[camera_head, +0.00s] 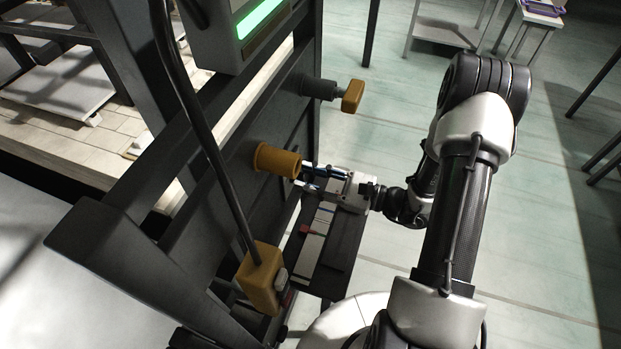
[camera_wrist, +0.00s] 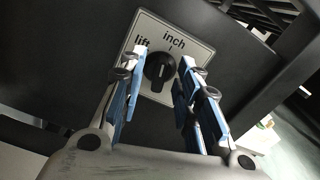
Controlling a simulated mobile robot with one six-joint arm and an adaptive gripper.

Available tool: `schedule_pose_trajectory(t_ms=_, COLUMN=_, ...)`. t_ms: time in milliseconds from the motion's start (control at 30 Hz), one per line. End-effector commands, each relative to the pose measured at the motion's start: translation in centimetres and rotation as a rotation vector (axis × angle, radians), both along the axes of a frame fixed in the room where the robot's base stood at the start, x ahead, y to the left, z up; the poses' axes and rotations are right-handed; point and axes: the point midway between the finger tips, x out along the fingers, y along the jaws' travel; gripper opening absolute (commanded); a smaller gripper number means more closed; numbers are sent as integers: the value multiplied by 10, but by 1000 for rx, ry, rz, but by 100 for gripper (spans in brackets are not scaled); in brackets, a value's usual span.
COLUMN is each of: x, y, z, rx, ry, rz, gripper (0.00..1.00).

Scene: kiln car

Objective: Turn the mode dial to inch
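The mode dial (camera_wrist: 158,69) is a black knob on a pale square plate (camera_wrist: 194,48) marked "lift" at upper left and "inch" at upper right. It faces me in the wrist view. The knob looks roughly upright, but I cannot tell for sure which word it points at. My gripper (camera_head: 309,173) reaches left to the dark panel in the head view, where the dial is hidden. In the wrist view its two blue-padded fingers stand apart, one on each side of the knob. I cannot tell if they touch it.
An orange cylinder (camera_head: 276,160) sticks out of the panel beside my fingertips. An orange-ended handle (camera_head: 352,96) is above, and an orange box (camera_head: 262,277) on a black cable hangs below. A dark shelf (camera_head: 340,249) lies under my gripper. Open floor is at right.

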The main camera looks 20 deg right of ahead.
Motion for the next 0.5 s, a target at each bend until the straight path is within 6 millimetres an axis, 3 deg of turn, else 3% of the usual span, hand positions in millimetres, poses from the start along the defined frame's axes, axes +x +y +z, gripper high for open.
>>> schedule_pose_trajectory(t_ms=233, x=0, y=1, z=0, rx=0, ry=0, rz=0, gripper=31)
schedule_pose_trajectory(t_ms=500, x=0, y=0, z=0, rx=0, ry=0, rz=0, gripper=13)
